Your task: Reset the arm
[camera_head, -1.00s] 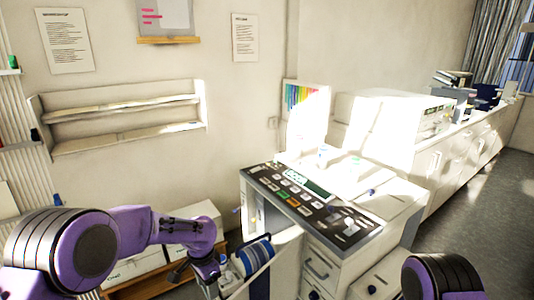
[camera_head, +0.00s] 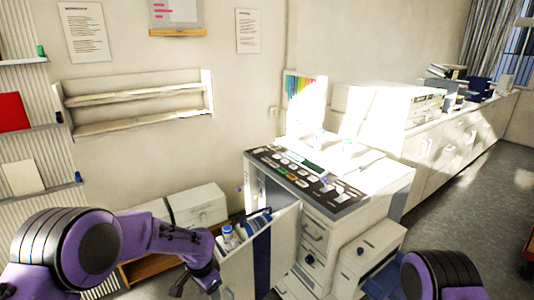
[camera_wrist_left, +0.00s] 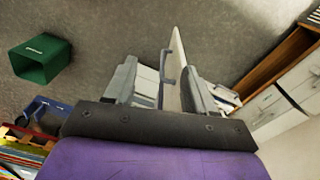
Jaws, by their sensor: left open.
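My left arm (camera_head: 140,236) reaches in from the left in the head view, bent downward at the elbow. My left gripper is low at the bottom of that view, in front of an open white panel (camera_head: 276,254) on the cabinet. In the left wrist view the left gripper (camera_wrist_left: 160,82) has its two grey fingers apart. A white panel with a handle (camera_wrist_left: 167,80) shows edge-on beyond and between the fingers; I cannot tell any contact. Only a dark and purple joint of my right arm (camera_head: 440,276) shows at the lower right; the right gripper is out of view.
A white machine with a dark button panel (camera_head: 305,180) stands ahead. Bottles (camera_head: 230,237) sit behind the open panel. A low white storage box (camera_head: 200,205) stands left. A green bin (camera_wrist_left: 42,60) is on the floor. Floor is clear at right (camera_head: 460,215).

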